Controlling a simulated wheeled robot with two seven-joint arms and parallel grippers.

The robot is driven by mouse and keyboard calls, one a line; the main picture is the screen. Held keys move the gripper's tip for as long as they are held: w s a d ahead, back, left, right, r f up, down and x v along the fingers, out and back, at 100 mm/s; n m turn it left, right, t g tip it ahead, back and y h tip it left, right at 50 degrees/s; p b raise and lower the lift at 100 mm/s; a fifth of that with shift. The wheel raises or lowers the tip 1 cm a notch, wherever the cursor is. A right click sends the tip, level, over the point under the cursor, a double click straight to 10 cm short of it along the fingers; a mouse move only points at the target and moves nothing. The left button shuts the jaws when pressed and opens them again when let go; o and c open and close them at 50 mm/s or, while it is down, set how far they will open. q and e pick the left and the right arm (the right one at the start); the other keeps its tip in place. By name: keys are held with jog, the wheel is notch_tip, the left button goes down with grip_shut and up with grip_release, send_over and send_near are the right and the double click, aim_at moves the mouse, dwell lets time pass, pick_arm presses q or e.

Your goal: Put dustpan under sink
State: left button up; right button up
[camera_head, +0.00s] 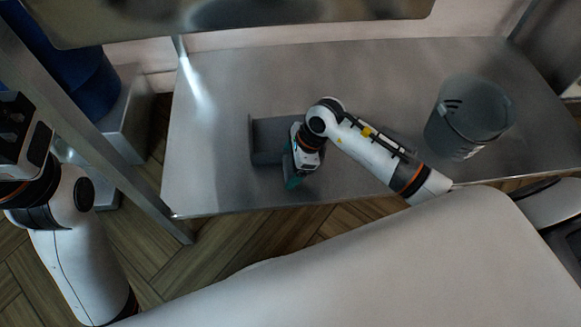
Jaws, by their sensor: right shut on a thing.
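The dustpan (265,155) is a dark grey tray on the steel lower shelf (215,110), left of the shelf's middle and near its front edge. A teal-green part (292,180) shows at its front right, by my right gripper (294,172). My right gripper is shut at the dustpan's right end; the arm hides part of it. The sink (250,12) shows only as a steel edge and underside across the top. My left gripper (18,125) is at the far left, outside the shelf; its fingers are not clear.
A grey bin (468,118) stands on the right of the shelf. A metal leg (105,150) rises at the shelf's left, with a blue container (75,75) beyond it. The shelf's back and middle are clear. The floor is wooden herringbone.

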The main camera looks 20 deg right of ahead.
jog(key=shift+f, duration=0.2)
jog(key=shift+f, duration=0.2)
jog(key=o, duration=0.9)
jog(key=shift+r, duration=0.1)
